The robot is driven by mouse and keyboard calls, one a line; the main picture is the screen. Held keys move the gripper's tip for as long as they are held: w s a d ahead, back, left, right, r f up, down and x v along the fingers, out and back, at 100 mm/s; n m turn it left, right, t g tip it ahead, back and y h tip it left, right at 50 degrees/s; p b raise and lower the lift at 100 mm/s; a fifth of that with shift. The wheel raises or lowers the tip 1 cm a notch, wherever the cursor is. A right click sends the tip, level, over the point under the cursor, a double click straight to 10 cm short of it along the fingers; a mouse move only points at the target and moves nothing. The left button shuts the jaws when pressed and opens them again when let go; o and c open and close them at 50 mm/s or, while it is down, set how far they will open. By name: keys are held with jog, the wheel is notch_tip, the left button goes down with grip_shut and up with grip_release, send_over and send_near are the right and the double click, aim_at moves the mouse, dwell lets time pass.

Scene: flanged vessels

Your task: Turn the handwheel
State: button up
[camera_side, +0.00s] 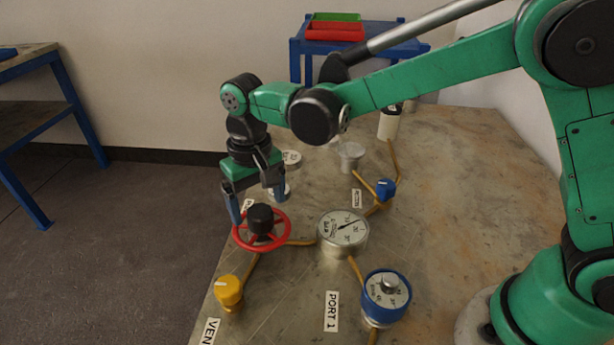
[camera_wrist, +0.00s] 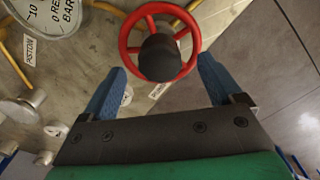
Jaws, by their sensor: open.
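The red handwheel (camera_side: 262,243) with a black hub knob (camera_side: 260,218) stands near the left edge of the worktop. My gripper (camera_side: 257,207) is open, pointing down just behind and above the wheel, its blue fingers spread wide. In the wrist view the handwheel (camera_wrist: 180,72) and its dark knob (camera_wrist: 160,58) lie beyond the fingertips of my gripper (camera_wrist: 162,76), roughly centred between them. Nothing is held. I cannot tell from these views whether a finger touches the rim.
A pressure gauge (camera_side: 343,232) stands right of the wheel. A yellow knob (camera_side: 229,291), a blue dial (camera_side: 385,295) and a small blue valve (camera_side: 386,189) are nearby, linked by yellow pipes. The worktop (camera_side: 470,190) is bare at right; its left edge is close to the wheel.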

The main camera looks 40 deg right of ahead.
aim_at(263, 210)
jog(key=shift+r, duration=1.4)
jog(key=shift+s+d+r, duration=0.1)
jog(key=shift+d+r, duration=0.15)
jog(key=shift+d, duration=0.05)
jog(key=s+d+r+t, duration=0.3)
jog(key=s+d+t, duration=0.4)
jog(key=d, duration=0.7)
jog(key=s, duration=0.2)
jog(key=shift+s, duration=0.4)
